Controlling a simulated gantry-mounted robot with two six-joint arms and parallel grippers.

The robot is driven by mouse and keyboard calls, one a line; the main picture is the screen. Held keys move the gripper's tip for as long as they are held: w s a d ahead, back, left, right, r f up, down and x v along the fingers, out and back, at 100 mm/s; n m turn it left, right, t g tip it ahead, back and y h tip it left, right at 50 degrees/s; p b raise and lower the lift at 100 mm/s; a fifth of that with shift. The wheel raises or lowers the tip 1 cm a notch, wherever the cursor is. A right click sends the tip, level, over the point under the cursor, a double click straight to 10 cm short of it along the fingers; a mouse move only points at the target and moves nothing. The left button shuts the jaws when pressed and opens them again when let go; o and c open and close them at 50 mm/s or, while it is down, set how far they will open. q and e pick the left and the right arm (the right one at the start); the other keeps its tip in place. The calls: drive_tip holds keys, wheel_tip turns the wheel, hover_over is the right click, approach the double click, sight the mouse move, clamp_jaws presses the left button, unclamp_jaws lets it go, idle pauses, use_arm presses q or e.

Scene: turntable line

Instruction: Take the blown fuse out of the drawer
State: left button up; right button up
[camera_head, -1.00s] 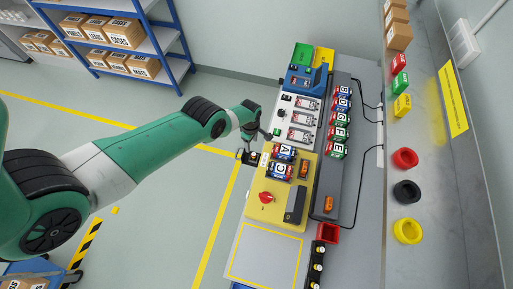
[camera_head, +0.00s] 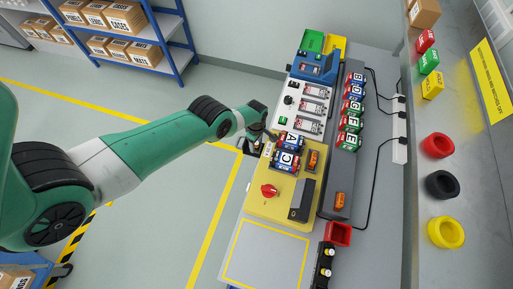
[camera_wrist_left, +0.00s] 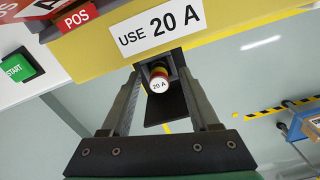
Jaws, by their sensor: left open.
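A fuse (camera_wrist_left: 159,80) with a white end marked 20 A and red and yellow bands sits in a small dark drawer (camera_wrist_left: 177,108) in the left wrist view. The drawer stands out from the side of the yellow box (camera_wrist_left: 95,58), below a USE 20 A label. My left gripper (camera_wrist_left: 157,72) is open, with one finger on each side of the fuse. I cannot tell whether the fingers touch it. In the head view my left gripper (camera_head: 256,141) is at the box's left side and largely covers the drawer. My right gripper is not in view.
The yellow box carries a red knob (camera_head: 269,190) and blocks marked A and C. A row of lettered blocks (camera_head: 351,115) stands to its right. A green START button (camera_wrist_left: 14,69) is beside the box.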

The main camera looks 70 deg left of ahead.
use_arm(q)
drive_tip(key=shift+f, duration=0.25)
clamp_jaws()
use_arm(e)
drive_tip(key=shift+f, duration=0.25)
